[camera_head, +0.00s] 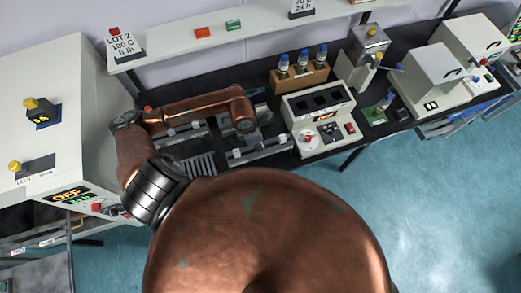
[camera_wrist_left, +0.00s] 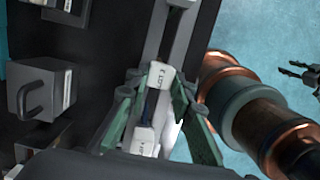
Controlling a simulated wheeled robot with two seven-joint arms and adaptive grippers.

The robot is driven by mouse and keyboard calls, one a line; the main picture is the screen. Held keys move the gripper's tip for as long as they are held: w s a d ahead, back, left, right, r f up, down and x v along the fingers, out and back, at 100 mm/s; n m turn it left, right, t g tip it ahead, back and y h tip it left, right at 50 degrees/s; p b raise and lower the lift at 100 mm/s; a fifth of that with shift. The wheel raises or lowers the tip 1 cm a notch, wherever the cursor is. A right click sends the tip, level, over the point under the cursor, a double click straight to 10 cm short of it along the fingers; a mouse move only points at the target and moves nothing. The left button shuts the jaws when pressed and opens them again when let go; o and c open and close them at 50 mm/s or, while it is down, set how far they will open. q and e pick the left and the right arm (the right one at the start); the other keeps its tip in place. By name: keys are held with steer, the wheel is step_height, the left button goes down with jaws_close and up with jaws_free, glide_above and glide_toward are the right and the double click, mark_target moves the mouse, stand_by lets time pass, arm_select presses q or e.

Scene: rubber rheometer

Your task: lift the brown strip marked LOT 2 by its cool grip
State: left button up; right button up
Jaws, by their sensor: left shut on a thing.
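In the left wrist view a white tag reading LOT 2 (camera_wrist_left: 160,75) sits between the green-padded fingers of my left gripper (camera_wrist_left: 157,80). The gripper is shut on the grip that carries this tag. The brown strip itself cannot be made out. A second white tag (camera_wrist_left: 143,140) lies lower between the fingers; its lettering is hard to read. In the head view my left arm reaches over the dark bench and its fingertips are hidden. My right gripper (camera_wrist_left: 299,74) shows at the right edge of the left wrist view, with its fingers apart and empty.
A large white cabinet (camera_head: 45,120) stands left of the bench. A white instrument (camera_head: 318,112), a bottle rack (camera_head: 300,78) and white boxes (camera_head: 434,75) stand to the right. A shelf (camera_head: 185,45) holds a LOT 2 card (camera_head: 122,44). The blue floor (camera_head: 440,190) is clear.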

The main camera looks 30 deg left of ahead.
arm_select(q)
jaws_close()
steer(key=shift+r+p, duration=1.7)
steer(key=shift+r, duration=1.35)
steer(key=shift+r+p, duration=1.4)
steer(key=shift+r, duration=1.5)
